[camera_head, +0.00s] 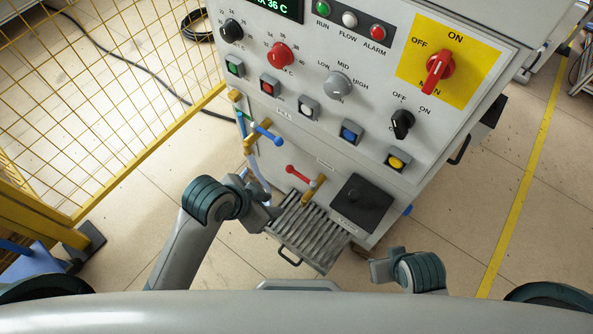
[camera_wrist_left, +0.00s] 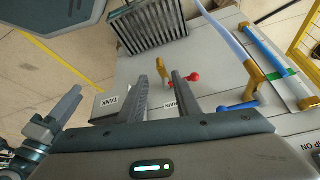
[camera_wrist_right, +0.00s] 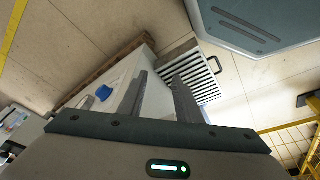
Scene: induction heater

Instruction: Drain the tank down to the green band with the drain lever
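The red drain lever (camera_head: 300,175) sits on a brass valve (camera_head: 314,188) low on the machine's front, its knob toward the left. My left gripper (camera_head: 268,208) is open, below and left of the lever. In the left wrist view the left gripper (camera_wrist_left: 163,78) has its two fingers apart, with the red knob (camera_wrist_left: 191,77) close beside the right fingertip; I cannot tell if they touch. The sight tube (camera_wrist_left: 262,44) shows blue liquid beside a green band (camera_wrist_left: 290,72); the exact level is unclear. My right gripper (camera_wrist_right: 160,85) is open and empty, away from the lever.
A blue lever (camera_head: 268,134) on a brass valve is above and left of the red one. A slatted grate (camera_head: 308,232) juts out below. A black plate (camera_head: 361,204) is at its right. Control knobs and buttons fill the upper panel. A yellow fence (camera_head: 110,95) stands left.

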